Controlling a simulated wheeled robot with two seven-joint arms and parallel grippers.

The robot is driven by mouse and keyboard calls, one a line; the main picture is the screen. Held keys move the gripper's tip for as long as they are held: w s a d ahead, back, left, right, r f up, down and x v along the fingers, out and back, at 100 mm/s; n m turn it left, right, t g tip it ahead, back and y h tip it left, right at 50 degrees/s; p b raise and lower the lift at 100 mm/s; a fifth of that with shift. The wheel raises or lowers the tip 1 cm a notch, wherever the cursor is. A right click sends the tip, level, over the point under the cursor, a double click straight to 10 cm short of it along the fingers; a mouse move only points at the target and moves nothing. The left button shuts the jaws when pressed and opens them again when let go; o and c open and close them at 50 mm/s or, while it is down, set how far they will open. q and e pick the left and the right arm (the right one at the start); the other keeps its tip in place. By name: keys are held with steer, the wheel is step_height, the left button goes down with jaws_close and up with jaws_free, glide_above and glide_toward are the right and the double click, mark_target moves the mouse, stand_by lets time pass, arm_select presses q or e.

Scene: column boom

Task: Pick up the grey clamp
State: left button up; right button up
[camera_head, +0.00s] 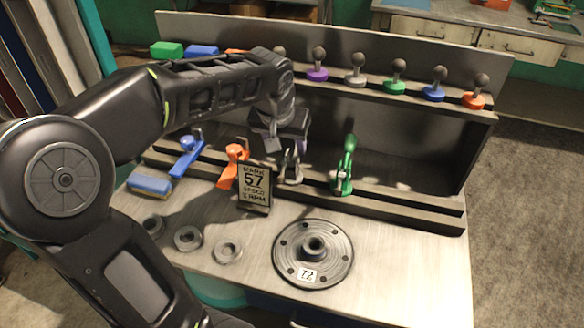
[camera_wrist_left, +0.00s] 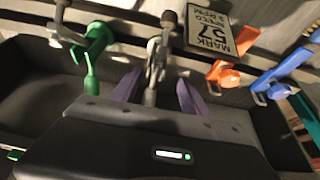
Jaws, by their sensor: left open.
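The grey clamp (camera_head: 291,165) stands on the lower rack step, between the orange clamp (camera_head: 233,166) and the green clamp (camera_head: 345,166). My left gripper (camera_head: 282,146) is just above and behind it in the head view, pointing down. In the left wrist view the grey clamp (camera_wrist_left: 155,66) lies between the two purple-tipped fingers of my open left gripper (camera_wrist_left: 158,88). I cannot tell whether the fingers touch it. My right gripper is not in view.
A blue clamp (camera_head: 187,153) stands left of the orange one. A sign reading 57 (camera_head: 255,186) stands close in front of the grey clamp. Knobs such as the purple one (camera_head: 317,73) line the upper shelf. A round flange (camera_head: 313,254) and several rings lie on the bench.

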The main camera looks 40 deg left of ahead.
mark_target(292, 153)
arm_select(q)
steer(key=x, duration=0.2)
steer(key=p+x, duration=0.1)
steer(key=x, duration=0.1)
steer(key=shift+w+d, duration=0.2)
steer(key=shift+d, duration=0.15)
steer(key=shift+w+a+f, duration=0.1)
steer(key=shift+w+f, duration=0.1)
steer(key=shift+f, duration=0.3)
steer(key=shift+c, duration=0.2)
jaws_close()
steer(key=shift+r, duration=0.1)
